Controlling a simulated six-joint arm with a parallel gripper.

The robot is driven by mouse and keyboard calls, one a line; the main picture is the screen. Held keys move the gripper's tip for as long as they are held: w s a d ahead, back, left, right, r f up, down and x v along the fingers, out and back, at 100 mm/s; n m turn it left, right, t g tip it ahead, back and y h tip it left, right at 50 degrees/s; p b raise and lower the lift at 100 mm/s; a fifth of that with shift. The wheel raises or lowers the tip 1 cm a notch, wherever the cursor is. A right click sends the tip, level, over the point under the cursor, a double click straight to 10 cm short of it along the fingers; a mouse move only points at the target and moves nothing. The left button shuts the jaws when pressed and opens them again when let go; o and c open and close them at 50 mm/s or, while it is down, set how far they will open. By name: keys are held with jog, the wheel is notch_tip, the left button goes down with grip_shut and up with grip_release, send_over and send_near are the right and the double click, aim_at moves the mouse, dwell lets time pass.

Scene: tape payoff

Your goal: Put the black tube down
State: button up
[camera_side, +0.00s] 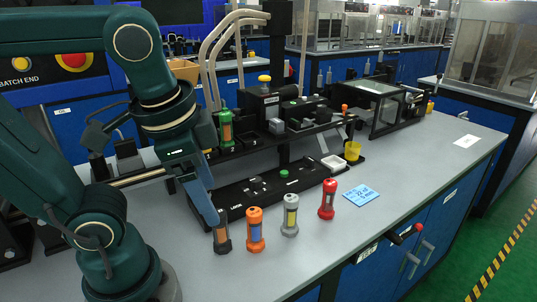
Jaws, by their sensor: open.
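The black tube (222,240) stands upright on the grey bench top, at the left end of a row of tubes. Its middle is brown and its ends are dark. My gripper (213,218) points down at it, with the blue-grey fingers beside and just over its top. The jaws are open. The near finger hides part of the tube's upper end, and I cannot tell whether a finger touches it.
Orange (256,230), grey (290,215) and red (327,199) tubes stand to the right. A black tray (262,193) lies behind them. A green tube (226,128) stands by the machine.

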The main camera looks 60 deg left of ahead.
aim_at(221, 225)
notch_tip(221, 225, up, 2)
jog(key=w+a+m+y, duration=0.3)
jog(key=m+y, duration=0.9)
jog(key=m, duration=0.5)
notch_tip(221, 225, down, 13)
jog(key=shift+s+f, duration=0.1)
jog(key=shift+f, duration=0.1)
jog(key=shift+a+f, duration=0.1)
jog(key=shift+f, duration=0.35)
jog(key=shift+x, duration=2.45)
grip_shut()
